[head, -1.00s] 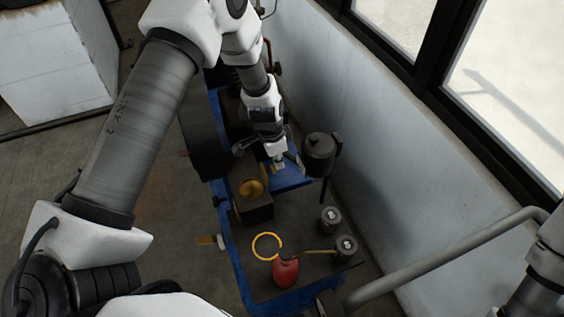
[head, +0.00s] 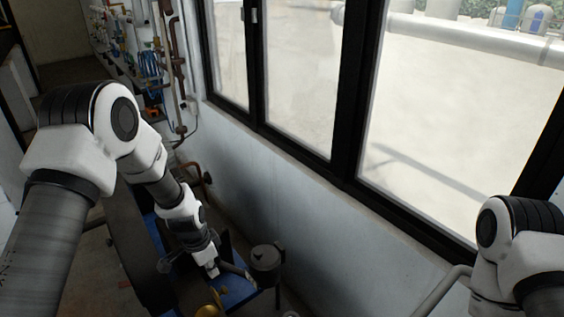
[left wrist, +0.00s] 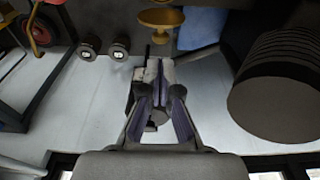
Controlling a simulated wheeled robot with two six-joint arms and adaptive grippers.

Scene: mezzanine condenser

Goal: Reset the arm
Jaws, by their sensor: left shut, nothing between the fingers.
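My left gripper (head: 214,268) is low in the head view, at the end of the arm coming in from the left. It hangs over a blue-topped bench (head: 238,294), just left of a dark lidded pot (head: 266,262). In the left wrist view its fingers (left wrist: 156,75) are together, with nothing between them.
A pale wall (head: 330,235) with black-framed windows runs close along the bench's right side. A large ribbed dark cylinder (left wrist: 285,95) stands to the right there.

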